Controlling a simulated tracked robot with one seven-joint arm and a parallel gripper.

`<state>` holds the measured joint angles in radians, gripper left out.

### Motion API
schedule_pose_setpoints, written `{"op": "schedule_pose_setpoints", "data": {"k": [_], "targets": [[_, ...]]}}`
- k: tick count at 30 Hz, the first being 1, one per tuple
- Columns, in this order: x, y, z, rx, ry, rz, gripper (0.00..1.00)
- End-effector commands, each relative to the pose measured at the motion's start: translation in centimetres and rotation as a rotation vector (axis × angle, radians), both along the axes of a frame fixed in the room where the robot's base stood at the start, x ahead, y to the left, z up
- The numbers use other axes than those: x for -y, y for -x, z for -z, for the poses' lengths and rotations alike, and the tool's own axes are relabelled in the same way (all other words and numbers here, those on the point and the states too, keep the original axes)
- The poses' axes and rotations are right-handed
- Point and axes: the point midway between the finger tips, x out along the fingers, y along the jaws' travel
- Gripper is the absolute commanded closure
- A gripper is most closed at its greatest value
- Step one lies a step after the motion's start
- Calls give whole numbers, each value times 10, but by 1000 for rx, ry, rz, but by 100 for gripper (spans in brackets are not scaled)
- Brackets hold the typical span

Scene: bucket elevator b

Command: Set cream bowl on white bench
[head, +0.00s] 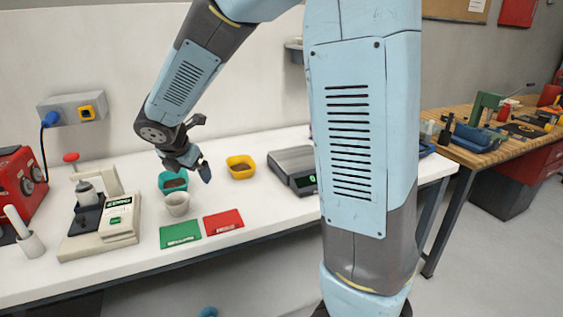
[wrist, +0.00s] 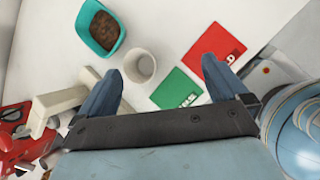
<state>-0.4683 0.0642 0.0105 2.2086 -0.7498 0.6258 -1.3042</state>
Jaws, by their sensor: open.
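The cream bowl (head: 178,204), a small round off-white vessel, stands upright on the white bench (head: 270,214), just behind the green mat. In the wrist view the cream bowl (wrist: 140,66) shows its open top between my fingers, nearer the left one. My gripper (head: 188,165) is above the bench, over and behind the bowl in the head view. In the wrist view my gripper (wrist: 163,76) is open, with nothing held between its fingers.
A teal container (head: 173,181) with brown contents sits close behind the bowl; a yellow one (head: 240,167) stands to the right. Green (head: 180,234) and red (head: 224,222) mats lie in front. A cream machine (head: 102,228) stands left, a scale (head: 294,169) right.

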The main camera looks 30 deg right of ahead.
Motion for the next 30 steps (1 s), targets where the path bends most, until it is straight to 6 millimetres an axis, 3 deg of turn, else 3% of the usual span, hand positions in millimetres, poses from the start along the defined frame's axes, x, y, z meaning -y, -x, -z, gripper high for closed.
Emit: {"op": "schedule_pose_setpoints", "data": {"k": [1,6,15,22,30], "targets": [[19,10,-15,22,-56,107,0],[67,45,-48,77,-255,469,0],[130,124,-88,166,-611,1083,0],[157,188,-104,215,-893,1531,0],[166,245,-110,229,-1162,1936,0]]}}
